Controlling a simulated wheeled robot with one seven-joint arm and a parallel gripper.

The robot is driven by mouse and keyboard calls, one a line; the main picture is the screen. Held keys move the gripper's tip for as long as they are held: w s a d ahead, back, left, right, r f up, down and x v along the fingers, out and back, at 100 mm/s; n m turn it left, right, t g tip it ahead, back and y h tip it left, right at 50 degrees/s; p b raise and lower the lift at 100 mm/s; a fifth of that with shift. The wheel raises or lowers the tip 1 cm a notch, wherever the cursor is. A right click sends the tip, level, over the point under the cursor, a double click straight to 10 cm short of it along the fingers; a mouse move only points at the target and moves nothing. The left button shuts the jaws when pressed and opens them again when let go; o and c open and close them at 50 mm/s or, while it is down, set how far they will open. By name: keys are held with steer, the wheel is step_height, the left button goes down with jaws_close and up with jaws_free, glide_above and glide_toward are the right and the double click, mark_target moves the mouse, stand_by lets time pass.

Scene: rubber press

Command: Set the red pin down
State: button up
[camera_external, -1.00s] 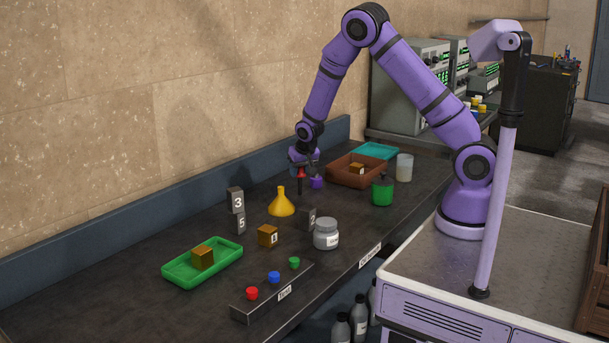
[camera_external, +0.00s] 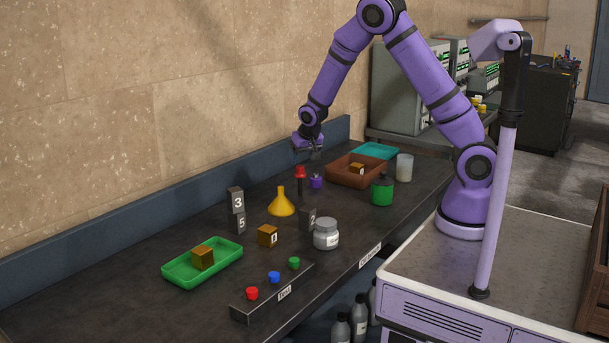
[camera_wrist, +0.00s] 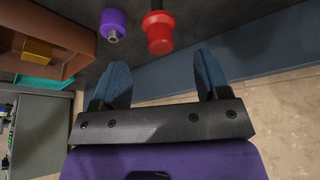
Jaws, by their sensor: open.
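The red pin (camera_external: 300,172) has a red head on a dark shaft and stands upright on the dark bench. Its red head also shows in the wrist view (camera_wrist: 160,33), in front of the fingers and apart from them. My gripper (camera_external: 316,155) is above the pin and slightly to its right in the external view. In the wrist view my gripper (camera_wrist: 162,76) shows two blue fingers spread apart with nothing between them.
The brown tray (camera_external: 340,178) with a block lies further right. A yellow funnel (camera_external: 281,206) stands to the front left. The wall (camera_external: 200,100) is behind the bench.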

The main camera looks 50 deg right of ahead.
steer(key=s+r+n+y, duration=0.2)
steer(key=s+r, duration=1.6)
steer(key=r, duration=0.4)
steer(key=s+r+n, duration=0.1)
steer(key=s+r, duration=0.2)
steer(key=s, duration=0.7)
steer(key=s+r+n+t, duration=0.1)
steer(key=s+r+n, duration=0.1)
steer(key=s, duration=0.8)
steer(key=shift+a+r, duration=0.15)
steer(key=shift+r, duration=0.3)
